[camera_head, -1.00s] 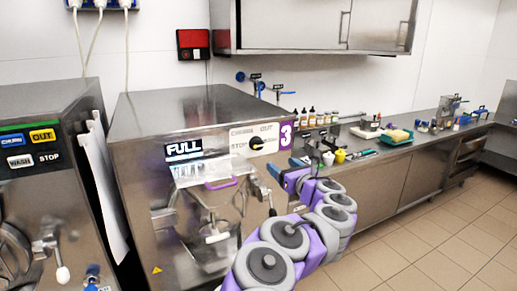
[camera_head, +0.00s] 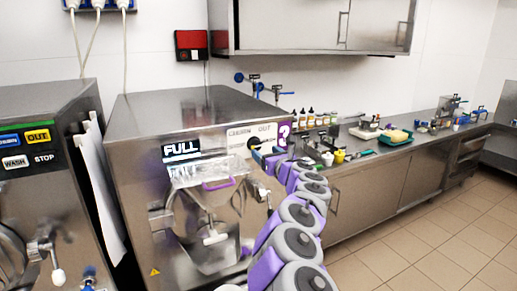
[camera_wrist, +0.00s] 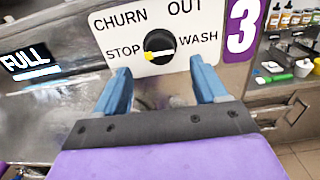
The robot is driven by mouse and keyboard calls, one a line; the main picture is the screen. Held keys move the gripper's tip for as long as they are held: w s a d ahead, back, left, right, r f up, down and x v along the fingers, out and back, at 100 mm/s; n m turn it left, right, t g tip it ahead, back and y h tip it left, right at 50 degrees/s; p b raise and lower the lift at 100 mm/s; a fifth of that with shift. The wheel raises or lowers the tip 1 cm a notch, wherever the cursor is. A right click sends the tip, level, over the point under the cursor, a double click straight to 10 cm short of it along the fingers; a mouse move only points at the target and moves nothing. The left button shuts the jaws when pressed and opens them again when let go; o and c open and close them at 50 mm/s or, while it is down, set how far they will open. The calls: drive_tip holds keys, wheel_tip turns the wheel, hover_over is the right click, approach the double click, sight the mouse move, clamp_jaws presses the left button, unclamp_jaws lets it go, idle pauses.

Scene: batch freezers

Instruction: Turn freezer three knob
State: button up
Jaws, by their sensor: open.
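Freezer three (camera_head: 140,140) is the steel machine in the middle of the head view, with a purple 3 label (camera_wrist: 240,25) at its upper right. Its black round knob (camera_wrist: 160,46) sits on a white panel marked CHURN, OUT, STOP and WASH. The knob's yellow pointer is toward STOP. My gripper (camera_wrist: 160,75) is open, its two blue fingers below and to either side of the knob in the wrist view. The fingers look apart from the knob. In the head view my gripper (camera_head: 266,158) covers part of the panel.
Another freezer (camera_head: 45,150) stands at the left. A handle (camera_head: 218,183) and spout project from the freezer front below the panel. The tiled floor at right is clear.

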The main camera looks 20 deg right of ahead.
sight(257, 145)
drive_tip(key=w, duration=0.3)
drive_tip(key=shift+w, duration=0.15)
drive_tip(key=shift+w+a, duration=0.1)
drive_tip(key=shift+w, duration=1.3)
drive_tip(key=c, duration=1)
